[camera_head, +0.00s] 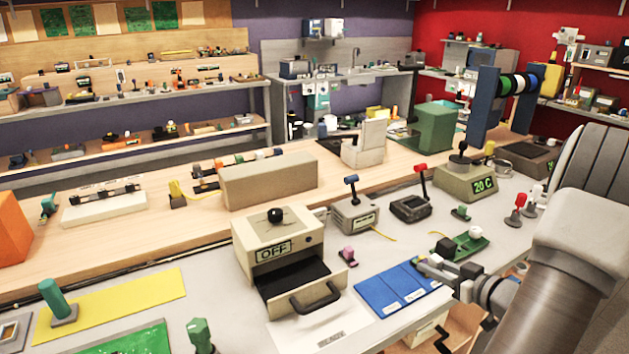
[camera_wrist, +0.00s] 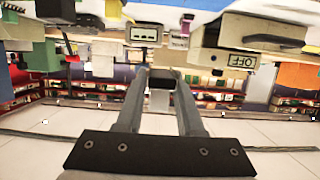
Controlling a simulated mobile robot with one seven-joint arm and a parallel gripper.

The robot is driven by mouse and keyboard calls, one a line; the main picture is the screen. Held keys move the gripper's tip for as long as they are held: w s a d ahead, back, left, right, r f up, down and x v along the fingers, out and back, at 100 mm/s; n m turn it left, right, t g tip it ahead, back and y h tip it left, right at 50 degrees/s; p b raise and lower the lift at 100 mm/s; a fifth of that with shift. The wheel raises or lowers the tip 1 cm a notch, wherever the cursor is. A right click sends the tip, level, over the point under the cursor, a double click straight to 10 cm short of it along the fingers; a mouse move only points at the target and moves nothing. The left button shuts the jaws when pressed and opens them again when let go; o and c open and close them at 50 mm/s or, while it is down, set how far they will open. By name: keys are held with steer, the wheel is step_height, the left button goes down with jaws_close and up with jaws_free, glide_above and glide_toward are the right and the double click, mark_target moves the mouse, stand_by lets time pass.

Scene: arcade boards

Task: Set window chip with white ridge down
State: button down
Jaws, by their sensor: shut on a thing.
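My gripper (camera_head: 428,265) is at the right of the blue mat (camera_head: 388,292), reaching in from the right over its far right end. In the wrist view my gripper (camera_wrist: 162,82) is shut on a small dark block, the window chip (camera_wrist: 161,79), between the fingertips. A white ridge cannot be made out on it. In the head view the chip is too small and too covered by the fingers to tell apart. The blue mat has several sections with white labels along its near edge. I cannot tell whether the chip touches anything below.
A green tray (camera_head: 484,246) with a white-topped piece lies just behind my gripper. The beige OFF machine (camera_head: 270,243) with its open drawer stands left of the mat. A pink piece (camera_head: 348,255) and grey lever boxes (camera_head: 355,215) stand behind the mat.

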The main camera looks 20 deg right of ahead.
steer(key=w+a+r+p, duration=0.3)
steer(key=w+a, duration=1.2)
steer(key=w, duration=0.1)
steer(key=w+a+f+m+h+p, duration=0.1)
steer(key=a+p, duration=0.2)
steer(key=a, duration=1.7)
steer(key=shift+w+f+p, duration=0.15)
steer(key=shift+f+p, duration=0.1)
steer(key=shift+p, duration=0.15)
